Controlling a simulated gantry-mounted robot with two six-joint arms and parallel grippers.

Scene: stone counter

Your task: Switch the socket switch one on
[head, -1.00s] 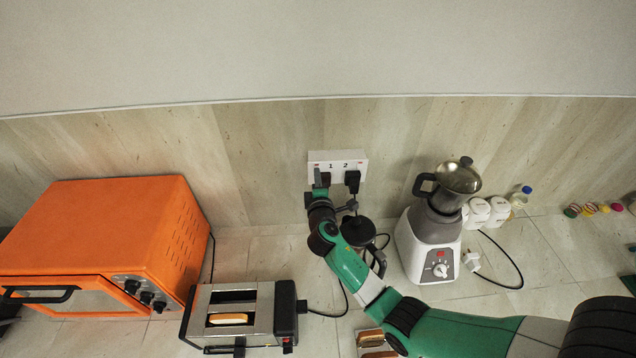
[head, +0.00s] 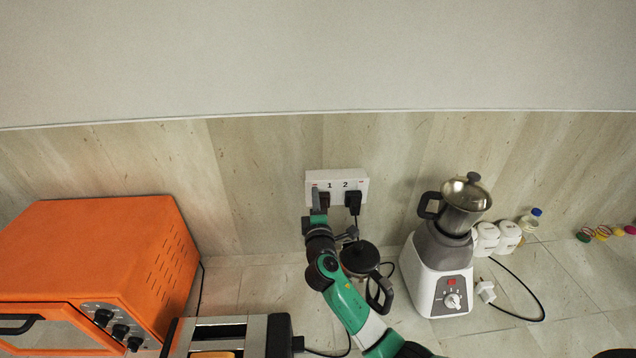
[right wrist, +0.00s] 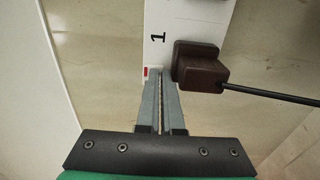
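The white double socket (head: 348,184), marked 1 and 2, is on the wall, with a dark plug (head: 353,201) under number 2. In the right wrist view the socket (right wrist: 157,22) shows its number 1, a small red switch mark (right wrist: 146,71) at its edge and a brown plug (right wrist: 199,66). My right gripper (head: 316,193) is at the socket's lower left, below switch one. In the right wrist view its fingers (right wrist: 161,76) are together and empty, their tips just beside the red mark and the plug. Contact cannot be told. My left gripper is not in view.
An orange oven (head: 100,245) and a toaster (head: 235,335) stand left. A dark-lidded jug (head: 360,258) is close beside my right arm. A blender (head: 440,270) stands to the right, with white canisters (head: 507,236) behind it. A cord (right wrist: 270,96) runs from the brown plug.

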